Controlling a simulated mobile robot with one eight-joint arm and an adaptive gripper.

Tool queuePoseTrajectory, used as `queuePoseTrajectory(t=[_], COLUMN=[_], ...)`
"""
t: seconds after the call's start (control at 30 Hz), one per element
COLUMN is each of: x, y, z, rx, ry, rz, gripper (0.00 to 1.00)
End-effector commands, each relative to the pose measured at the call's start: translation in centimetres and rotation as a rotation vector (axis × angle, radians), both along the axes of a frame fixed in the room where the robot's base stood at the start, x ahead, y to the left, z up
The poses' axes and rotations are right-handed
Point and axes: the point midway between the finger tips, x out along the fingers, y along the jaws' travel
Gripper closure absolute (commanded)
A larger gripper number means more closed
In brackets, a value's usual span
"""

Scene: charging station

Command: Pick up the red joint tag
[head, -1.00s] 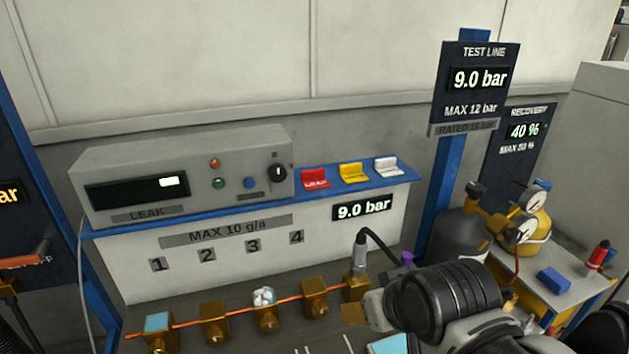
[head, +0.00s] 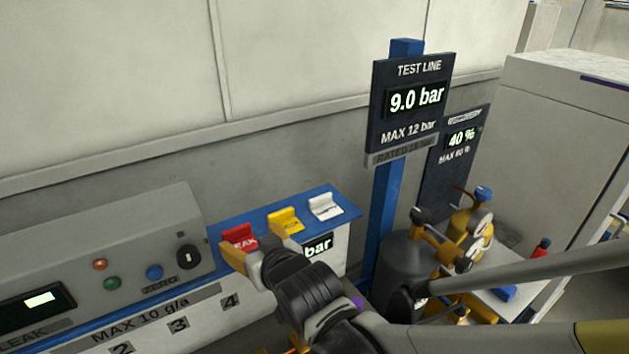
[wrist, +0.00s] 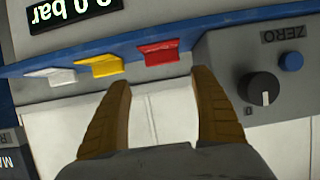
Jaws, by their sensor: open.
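The red joint tag (head: 239,237) stands on the blue shelf, just right of the grey leak meter, with its lower part partly covered by my gripper in the head view. In the head view my gripper (head: 244,258) is in front of the shelf edge, close to the red tag; contact cannot be told.
A yellow tag (head: 286,221) and a white tag (head: 325,207) stand to the right on the blue shelf (head: 262,209). The grey leak meter (head: 120,250) with its black knob (wrist: 259,90) is close beside the red tag. The test line post (head: 383,205) rises farther right.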

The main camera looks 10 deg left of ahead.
Motion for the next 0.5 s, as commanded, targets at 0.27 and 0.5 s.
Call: queuePoseTrajectory(t=[0.27, 0.5], x=[2.8, 4.2], y=[2.9, 4.2], z=[-1.8, -2.7], rx=[0.004, 0.003], ry=[-0.003, -0.003], rz=[0.007, 0.006], gripper=[0.26, 0.26])
